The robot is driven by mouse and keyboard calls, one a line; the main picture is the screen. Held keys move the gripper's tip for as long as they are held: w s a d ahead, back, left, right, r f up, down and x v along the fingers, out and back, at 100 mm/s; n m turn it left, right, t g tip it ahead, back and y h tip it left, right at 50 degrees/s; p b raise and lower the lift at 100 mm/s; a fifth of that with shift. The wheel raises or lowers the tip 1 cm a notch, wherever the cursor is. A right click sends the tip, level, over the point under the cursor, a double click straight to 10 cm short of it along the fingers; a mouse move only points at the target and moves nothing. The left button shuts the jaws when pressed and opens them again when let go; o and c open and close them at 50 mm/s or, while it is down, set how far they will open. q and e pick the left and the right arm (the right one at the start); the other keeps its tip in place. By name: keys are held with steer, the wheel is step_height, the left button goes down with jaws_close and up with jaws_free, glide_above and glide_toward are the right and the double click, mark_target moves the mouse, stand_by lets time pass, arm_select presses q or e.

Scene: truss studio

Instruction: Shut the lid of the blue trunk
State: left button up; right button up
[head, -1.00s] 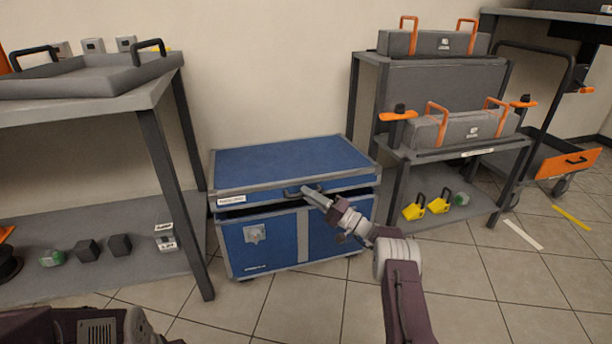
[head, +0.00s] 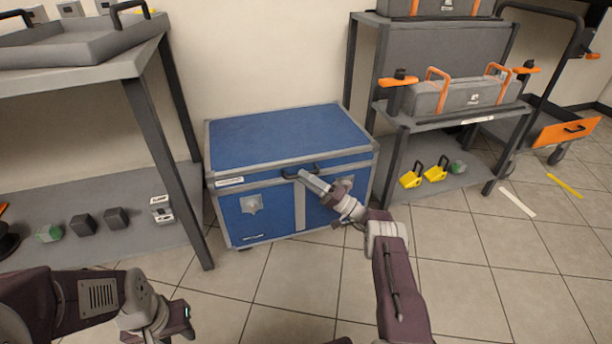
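The blue trunk (head: 268,215) stands on the tiled floor against the wall, between two shelf units. Its blue lid (head: 285,137) with grey edging lies down on the body, and I see no dark gap along the front edge. My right gripper (head: 304,176) is at the lid's front handle, near the middle of the front edge. Its fingers look close together, but I cannot tell whether they hold the handle. My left gripper (head: 188,325) is low at the left, away from the trunk, and its fingers are too unclear to judge.
A grey table (head: 120,62) with a tray (head: 75,45) stands left, with small blocks on its lower shelf. A shelf rack (head: 420,120) with grey orange-handled cases stands right, yellow items (head: 411,177) below. An orange-ended cart (head: 565,130) is far right. The floor in front is clear.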

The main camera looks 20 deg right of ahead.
steer(key=p+v, duration=0.2)
steer(key=v, duration=0.7)
steer(key=shift+p, duration=0.3)
steer(key=shift+s, duration=0.1)
